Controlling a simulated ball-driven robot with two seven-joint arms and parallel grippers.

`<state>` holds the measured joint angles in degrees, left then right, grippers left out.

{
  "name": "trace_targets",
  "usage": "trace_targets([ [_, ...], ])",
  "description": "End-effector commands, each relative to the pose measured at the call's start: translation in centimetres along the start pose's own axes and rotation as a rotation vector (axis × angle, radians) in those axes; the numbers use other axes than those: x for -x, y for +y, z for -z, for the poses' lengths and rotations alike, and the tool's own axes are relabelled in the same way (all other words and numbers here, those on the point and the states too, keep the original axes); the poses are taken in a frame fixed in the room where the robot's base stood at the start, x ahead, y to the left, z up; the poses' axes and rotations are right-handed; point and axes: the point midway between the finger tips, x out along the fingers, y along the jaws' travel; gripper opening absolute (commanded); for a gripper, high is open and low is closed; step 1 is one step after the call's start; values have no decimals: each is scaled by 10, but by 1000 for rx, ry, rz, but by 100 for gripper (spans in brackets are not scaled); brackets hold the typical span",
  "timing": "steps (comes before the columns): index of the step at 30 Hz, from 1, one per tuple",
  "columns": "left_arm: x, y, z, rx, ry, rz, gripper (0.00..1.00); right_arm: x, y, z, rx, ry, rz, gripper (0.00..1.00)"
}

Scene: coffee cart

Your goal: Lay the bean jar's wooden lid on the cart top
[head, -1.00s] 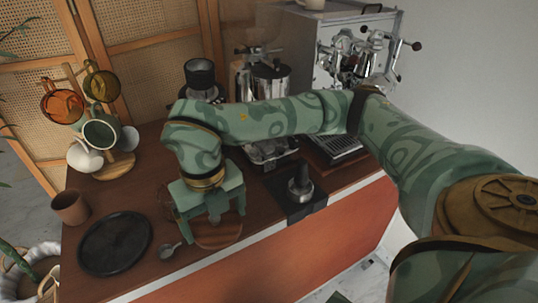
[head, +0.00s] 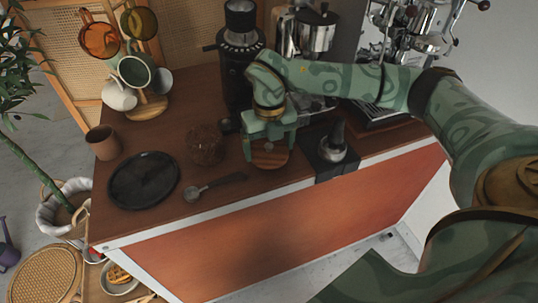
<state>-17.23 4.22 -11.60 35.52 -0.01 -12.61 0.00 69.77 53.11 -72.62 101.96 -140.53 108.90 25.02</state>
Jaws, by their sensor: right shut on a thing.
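The round wooden lid (head: 270,158) is in my right gripper (head: 269,148), which is shut on it. The fingers point down and partly cover the lid. The lid is low over the cart top (head: 160,226), near its front edge; I cannot tell whether it touches. The glass bean jar (head: 206,146) stands uncovered on the cart top to the left of the gripper, apart from it. My left gripper is not in view.
A black tamper on a dark mat (head: 324,168) is close to the right of the lid. A spoon (head: 195,192) and a black round tray (head: 143,181) lie to the left. The grinder (head: 240,60) stands behind the gripper. A brown cup (head: 103,142) and a mug tree (head: 152,103) are further left.

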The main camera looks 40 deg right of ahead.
Motion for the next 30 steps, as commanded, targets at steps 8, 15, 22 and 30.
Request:
trace_targets([
  [8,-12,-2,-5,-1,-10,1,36,-35,-2,-1,-1,1,1,64],
  [15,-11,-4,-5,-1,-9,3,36,-35,-1,-1,0,1,1,64],
  [22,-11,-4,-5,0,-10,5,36,-36,-1,-1,0,1,1,100],
  [30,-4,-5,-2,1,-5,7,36,-13,-1,-2,0,-3,-1,100],
])
